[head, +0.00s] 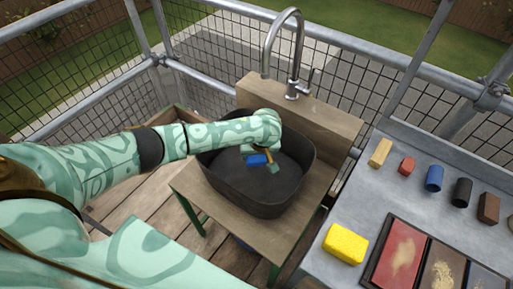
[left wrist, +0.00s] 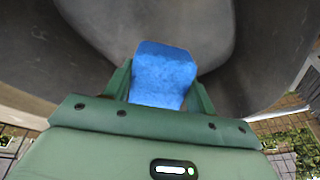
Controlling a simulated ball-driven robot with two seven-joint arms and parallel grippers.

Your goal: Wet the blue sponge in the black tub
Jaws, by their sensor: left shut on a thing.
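The black tub (head: 292,193) stands on a small wooden table below a tap. My left gripper (head: 262,163) is inside the tub's opening, reaching down from the left. It is shut on the blue sponge (head: 257,159). In the left wrist view the blue sponge (left wrist: 164,74) sits between the two green fingers of the left gripper (left wrist: 160,88), with the tub's grey inner wall (left wrist: 90,30) around it. I cannot tell whether the sponge touches water or the tub's floor. My right gripper is not in view.
A grey metal tap (head: 293,55) rises behind the tub on a wooden board. At the right, a grey counter (head: 398,195) holds a yellow sponge (head: 346,244), several small coloured blocks and a tray (head: 372,268) with coloured sections. Railings and mesh stand behind.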

